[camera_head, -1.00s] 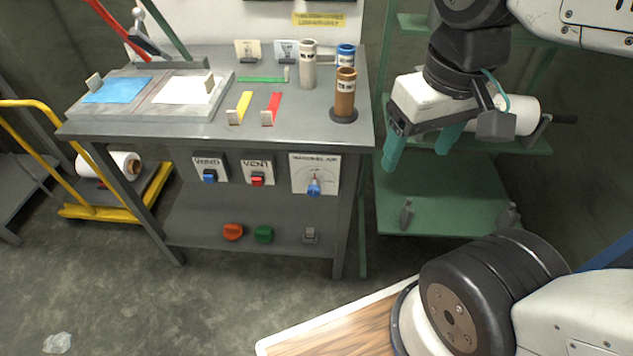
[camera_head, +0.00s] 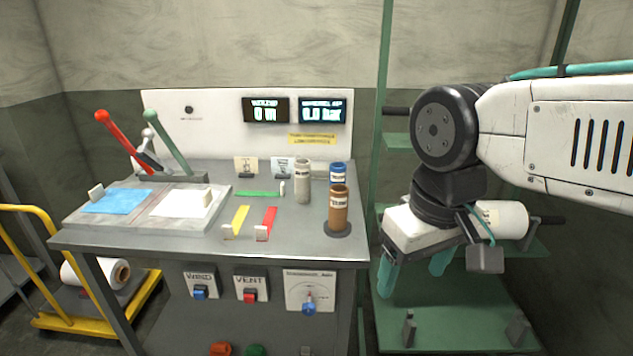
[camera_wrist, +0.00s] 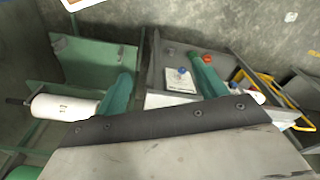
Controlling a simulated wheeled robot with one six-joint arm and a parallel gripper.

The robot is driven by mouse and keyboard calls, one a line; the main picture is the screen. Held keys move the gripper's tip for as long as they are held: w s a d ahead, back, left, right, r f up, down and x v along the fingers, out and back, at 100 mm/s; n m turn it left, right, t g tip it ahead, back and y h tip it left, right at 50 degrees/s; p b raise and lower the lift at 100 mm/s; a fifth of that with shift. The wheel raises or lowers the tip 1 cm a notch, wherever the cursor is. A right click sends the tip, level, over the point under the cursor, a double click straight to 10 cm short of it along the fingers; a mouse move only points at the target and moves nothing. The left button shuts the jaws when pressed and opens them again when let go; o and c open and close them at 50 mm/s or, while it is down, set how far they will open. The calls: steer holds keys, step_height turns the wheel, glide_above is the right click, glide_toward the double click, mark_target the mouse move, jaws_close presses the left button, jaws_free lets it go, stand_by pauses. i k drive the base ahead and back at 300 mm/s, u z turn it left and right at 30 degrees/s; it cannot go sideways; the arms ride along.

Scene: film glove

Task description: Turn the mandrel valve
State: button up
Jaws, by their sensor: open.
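The mandrel valve is a small blue knob (camera_head: 309,306) on a white dial plate (camera_head: 297,285) at the right of the bench's front panel. In the wrist view the blue knob (camera_wrist: 181,71) shows on its white plate (camera_wrist: 180,82), between my two teal fingers. My gripper (camera_head: 413,278) is open and empty, to the right of the bench and apart from the knob, with its fingers pointing down in the head view. A display on the back panel (camera_head: 323,110) reads 0.0 bar.
The WIND switch (camera_head: 200,290) and VENT switch (camera_head: 250,292) sit left of the dial. Upright tubes, one a brown tube (camera_head: 338,208), stand on the bench top. A green shelf rack (camera_head: 455,310) holding a white roll (camera_head: 503,219) stands behind my gripper.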

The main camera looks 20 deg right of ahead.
mark_target(309, 307)
steer(key=u, duration=1.55)
steer(key=k, duration=0.55)
steer(key=z, duration=1.75)
